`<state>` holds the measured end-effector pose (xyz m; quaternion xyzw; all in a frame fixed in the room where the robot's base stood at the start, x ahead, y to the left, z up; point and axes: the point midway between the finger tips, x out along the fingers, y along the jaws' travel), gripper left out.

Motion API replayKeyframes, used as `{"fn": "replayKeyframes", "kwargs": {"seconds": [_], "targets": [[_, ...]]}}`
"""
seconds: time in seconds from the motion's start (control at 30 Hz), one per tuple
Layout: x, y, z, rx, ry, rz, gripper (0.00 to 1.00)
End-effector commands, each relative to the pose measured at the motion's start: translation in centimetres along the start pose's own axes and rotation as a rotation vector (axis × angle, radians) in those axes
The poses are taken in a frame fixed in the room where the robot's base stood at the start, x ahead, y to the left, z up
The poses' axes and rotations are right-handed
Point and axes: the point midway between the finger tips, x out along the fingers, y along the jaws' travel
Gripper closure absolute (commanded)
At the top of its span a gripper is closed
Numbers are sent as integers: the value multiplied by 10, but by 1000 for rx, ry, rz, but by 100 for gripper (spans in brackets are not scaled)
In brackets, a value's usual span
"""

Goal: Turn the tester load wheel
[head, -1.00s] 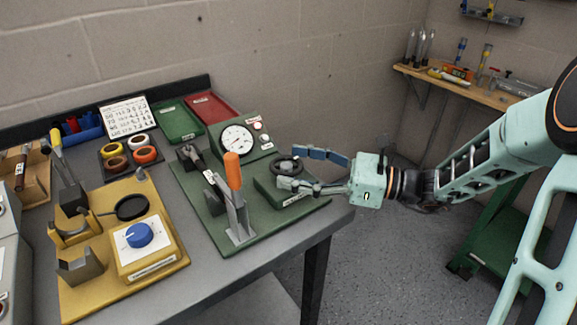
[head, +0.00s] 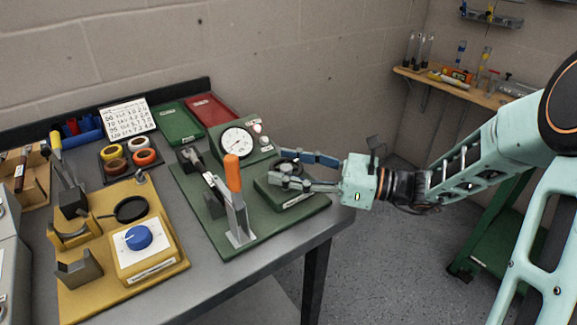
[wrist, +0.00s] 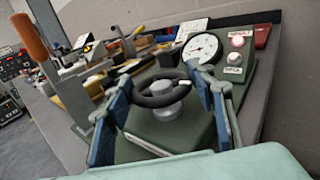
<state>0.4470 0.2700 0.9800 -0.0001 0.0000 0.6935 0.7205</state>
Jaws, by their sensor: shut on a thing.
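The tester load wheel is a black ring on a grey hub; it shows clearly in the wrist view (wrist: 160,97) and is mostly hidden behind my fingers in the head view. It sits on a green box (head: 292,199) at the right end of the green tester base (head: 213,230). My gripper (head: 283,168) reaches in from the right, one finger on each side of the wheel. In the wrist view its blue-padded fingers (wrist: 163,98) are shut on the wheel's rim. The tester's round dial gauge (head: 237,141) stands behind the wheel.
An orange-handled lever (head: 234,185) stands upright on the tester base, left of my gripper. A yellow fixture with a blue knob (head: 138,237) is farther left. Green (head: 179,123) and red (head: 211,108) trays lie at the back. The table's right edge lies just below my gripper.

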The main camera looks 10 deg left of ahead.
Motion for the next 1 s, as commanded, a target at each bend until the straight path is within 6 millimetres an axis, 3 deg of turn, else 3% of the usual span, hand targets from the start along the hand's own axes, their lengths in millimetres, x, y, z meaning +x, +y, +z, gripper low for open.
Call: {"fn": "replayKeyframes", "kwargs": {"seconds": [1.0], "targets": [[1, 3, -4, -2, 1, -486, 74]]}}
